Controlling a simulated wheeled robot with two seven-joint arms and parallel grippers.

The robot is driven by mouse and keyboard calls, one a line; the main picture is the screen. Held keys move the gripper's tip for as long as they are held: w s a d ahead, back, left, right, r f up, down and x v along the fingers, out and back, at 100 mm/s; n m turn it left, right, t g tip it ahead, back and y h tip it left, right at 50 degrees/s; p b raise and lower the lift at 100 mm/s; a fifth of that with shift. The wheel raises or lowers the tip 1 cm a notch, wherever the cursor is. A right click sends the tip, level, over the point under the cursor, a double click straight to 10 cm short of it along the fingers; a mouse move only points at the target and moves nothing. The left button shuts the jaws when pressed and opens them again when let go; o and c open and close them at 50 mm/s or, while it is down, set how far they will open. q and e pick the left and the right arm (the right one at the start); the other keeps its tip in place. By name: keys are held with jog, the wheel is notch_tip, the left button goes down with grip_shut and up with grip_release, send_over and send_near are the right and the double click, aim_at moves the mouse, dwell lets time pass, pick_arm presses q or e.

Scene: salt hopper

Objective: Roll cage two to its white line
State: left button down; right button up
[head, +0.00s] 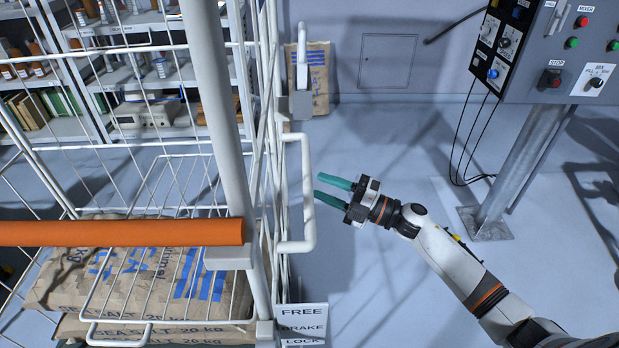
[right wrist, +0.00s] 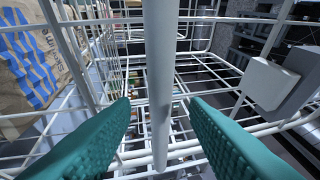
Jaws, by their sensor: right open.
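A white wire roll cage (head: 235,130) fills the left of the head view, with brown salt sacks (head: 150,270) lying in it. An orange bar (head: 120,232) crosses its near side. A white looped handle (head: 308,190) stands out on its right side. My right gripper (head: 326,189) is open just right of this handle, its teal fingers pointing at it. In the right wrist view a white upright bar (right wrist: 161,80) lines up between the fingers; whether it is inside the jaws I cannot tell. No cage number or white line shows. My left gripper is not in view.
A FREE/BRAKE/LOCK sign (head: 302,325) is low on the cage. A control box (head: 555,50) on a grey post (head: 520,165) stands at right. A sack (head: 310,80) leans at the back wall. Shelves (head: 150,75) stand behind the cage. Floor between cage and post is clear.

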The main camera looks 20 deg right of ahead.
aim_at(308, 182)
jog(key=shift+x, duration=2.35)
grip_shut()
